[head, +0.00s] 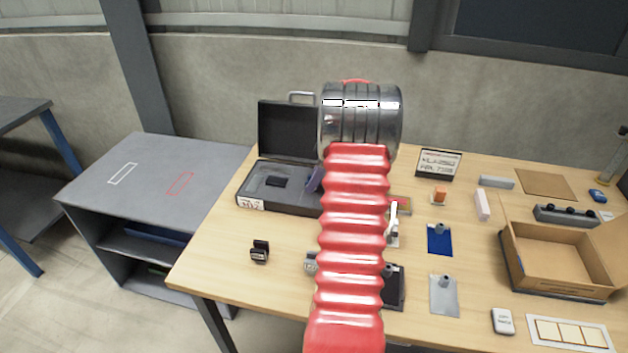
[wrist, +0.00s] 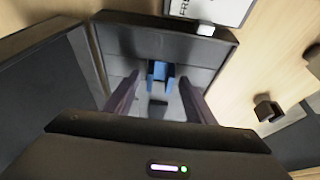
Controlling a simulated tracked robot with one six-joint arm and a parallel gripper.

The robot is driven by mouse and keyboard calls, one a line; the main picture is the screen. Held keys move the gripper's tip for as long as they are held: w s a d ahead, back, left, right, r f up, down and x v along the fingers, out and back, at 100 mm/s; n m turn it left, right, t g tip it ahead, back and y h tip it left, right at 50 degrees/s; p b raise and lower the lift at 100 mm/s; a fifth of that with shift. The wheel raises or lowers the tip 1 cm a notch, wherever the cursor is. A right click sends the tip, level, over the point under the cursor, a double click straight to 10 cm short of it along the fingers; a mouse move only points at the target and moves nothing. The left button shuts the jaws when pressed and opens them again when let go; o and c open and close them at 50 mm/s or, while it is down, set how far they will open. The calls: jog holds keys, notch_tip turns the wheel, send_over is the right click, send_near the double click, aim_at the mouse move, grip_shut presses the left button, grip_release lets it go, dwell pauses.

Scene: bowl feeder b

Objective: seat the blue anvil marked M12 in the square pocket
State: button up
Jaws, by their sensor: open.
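My gripper (wrist: 160,78) is open in the wrist view, its two dark purple fingers apart. A blue anvil (wrist: 160,70) shows between and just beyond the fingertips, with a gap on each side. It is in the grey interior of the black case (wrist: 200,38). A dark square recess (wrist: 158,107) shows close to it, between the fingers. I cannot read a mark on the anvil or tell how deep it sits. In the head view the open case (head: 292,205) carries an M12 label (head: 250,204); my arm hides the anvil and most of the gripper.
The case's lid (head: 287,130) stands raised behind it. A small black block (head: 260,251) is on the table in front of the case. Blue (head: 440,241) and grey (head: 444,298) plates and an open cardboard box (head: 555,277) lie to the right. A grey cabinet (head: 150,180) stands left.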

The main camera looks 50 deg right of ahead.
jog(key=v, duration=1.2)
jog(key=shift+r, duration=0.1)
dwell(0.4)
